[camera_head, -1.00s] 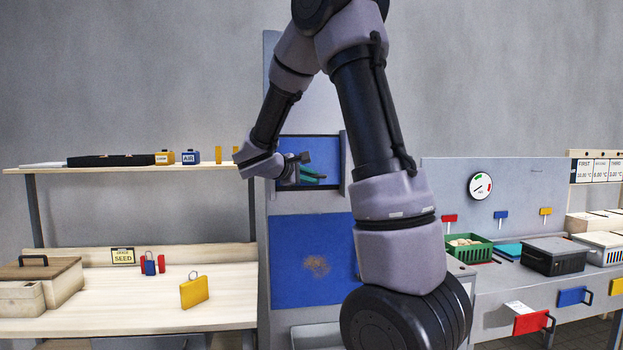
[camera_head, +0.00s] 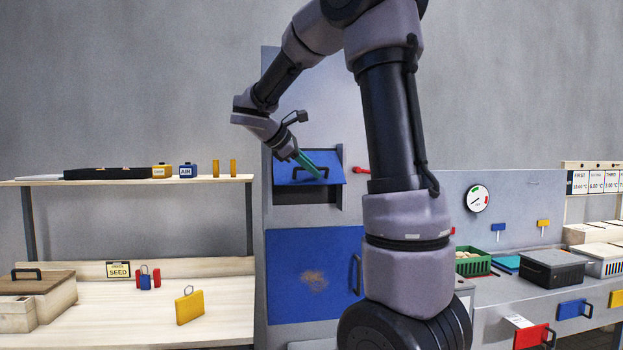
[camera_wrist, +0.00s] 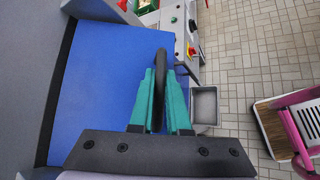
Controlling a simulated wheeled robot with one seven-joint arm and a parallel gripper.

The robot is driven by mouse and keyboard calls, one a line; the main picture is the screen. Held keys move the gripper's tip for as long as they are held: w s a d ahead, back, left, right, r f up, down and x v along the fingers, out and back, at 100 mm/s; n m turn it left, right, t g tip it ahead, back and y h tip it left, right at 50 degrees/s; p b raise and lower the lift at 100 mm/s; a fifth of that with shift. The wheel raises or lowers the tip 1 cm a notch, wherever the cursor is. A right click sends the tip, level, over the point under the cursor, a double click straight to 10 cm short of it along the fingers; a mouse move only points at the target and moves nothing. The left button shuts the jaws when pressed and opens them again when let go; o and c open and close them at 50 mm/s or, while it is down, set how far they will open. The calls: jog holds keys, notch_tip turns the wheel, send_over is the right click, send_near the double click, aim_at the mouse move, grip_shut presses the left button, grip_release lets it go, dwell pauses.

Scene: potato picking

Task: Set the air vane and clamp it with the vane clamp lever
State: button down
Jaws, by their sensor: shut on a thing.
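The air vane is a blue flap (camera_head: 290,172) with a black bar handle, set in the upper opening of the tall grey machine. It is tilted outward, with a dark gap (camera_head: 305,196) below it. My gripper (camera_head: 316,174) has teal fingers and is shut on the black handle. In the wrist view the handle (camera_wrist: 160,70) stands between the fingers of my gripper (camera_wrist: 163,85), with the blue face of the flap (camera_wrist: 100,85) beside it. A red lever (camera_head: 361,170), which looks like the vane clamp lever, is just right of the opening, apart from my gripper.
A blue lower door (camera_head: 295,260) with a brown smudge is below the flap. A shelf (camera_head: 110,182) with boxes is at left, above a wooden bench (camera_head: 110,312). A grey worktop with a green crate (camera_head: 470,266) is at right. Clear air lies before the machine.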

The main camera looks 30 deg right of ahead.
jog(key=shift+s+r, duration=0.25)
jog(key=shift+r, duration=0.75)
jog(key=c, duration=0.9)
grip_release()
jog(key=v, duration=1.1)
